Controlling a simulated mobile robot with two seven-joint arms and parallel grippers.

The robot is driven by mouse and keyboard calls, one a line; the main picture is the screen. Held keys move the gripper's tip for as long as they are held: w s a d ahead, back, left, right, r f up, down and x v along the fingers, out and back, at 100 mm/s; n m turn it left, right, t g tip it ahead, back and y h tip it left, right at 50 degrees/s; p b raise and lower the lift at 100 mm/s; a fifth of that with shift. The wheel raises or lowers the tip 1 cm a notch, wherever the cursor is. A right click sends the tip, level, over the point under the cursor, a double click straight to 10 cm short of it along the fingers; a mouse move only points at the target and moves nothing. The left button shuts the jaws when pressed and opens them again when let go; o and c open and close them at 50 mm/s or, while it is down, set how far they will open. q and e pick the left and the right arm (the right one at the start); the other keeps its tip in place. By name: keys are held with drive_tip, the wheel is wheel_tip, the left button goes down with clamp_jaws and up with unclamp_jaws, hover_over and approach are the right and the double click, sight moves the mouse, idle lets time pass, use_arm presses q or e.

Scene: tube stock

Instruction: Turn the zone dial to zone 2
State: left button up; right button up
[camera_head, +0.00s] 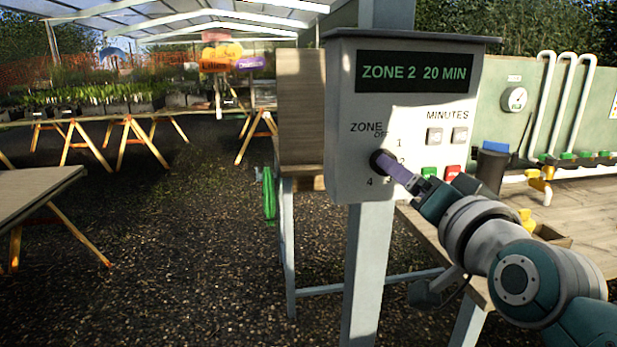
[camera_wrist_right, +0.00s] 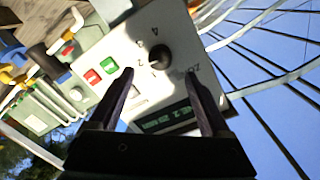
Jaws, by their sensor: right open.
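The control box (camera_head: 350,100) is pale grey, mounted on a post, and its display (camera_head: 416,72) reads ZONE 2 20 MIN. The black zone dial (camera_head: 376,157) is on its lower left face, partly hidden by my right gripper (camera_head: 389,164). In the right wrist view, the dial (camera_wrist_right: 160,56) lies ahead of and between the fingertips of my right gripper (camera_wrist_right: 160,74). The fingers are apart, with nothing held between them. Whether a finger touches the dial I cannot tell. My left gripper is out of view.
Beside the dial are a green button (camera_head: 429,172), a red button (camera_head: 453,172) and two grey minutes buttons (camera_head: 434,135). A bench (camera_head: 520,190) with pipes behind it stands at the right. A wooden table (camera_head: 38,190) is at the left. The gravel floor between is mostly clear.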

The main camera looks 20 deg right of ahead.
drive_tip(key=shift+v, duration=1.55)
drive_tip(key=s+a+f+n+g+y+p, duration=0.2)
drive_tip(key=s+a+f+n+g+y, duration=0.35)
drive_tip(key=s+a+n, duration=0.25)
drive_tip(key=s+a+f+n+g+p, duration=0.15)
drive_tip(key=s+g, duration=0.25)
drive_tip(key=s, duration=0.4)
drive_tip(key=s+a+n+g+p, duration=0.2)
drive_tip(key=s+n+g, duration=0.15)
drive_tip(key=s, duration=0.45)
wheel_tip(320, 180, up, 36)
drive_tip(key=p, duration=3.5)
drive_tip(key=shift+w+m+p, duration=0.3)
drive_tip(key=shift+w, duration=0.05)
drive_tip(key=shift+d+h, duration=0.1)
drive_tip(key=shift+h, duration=0.15)
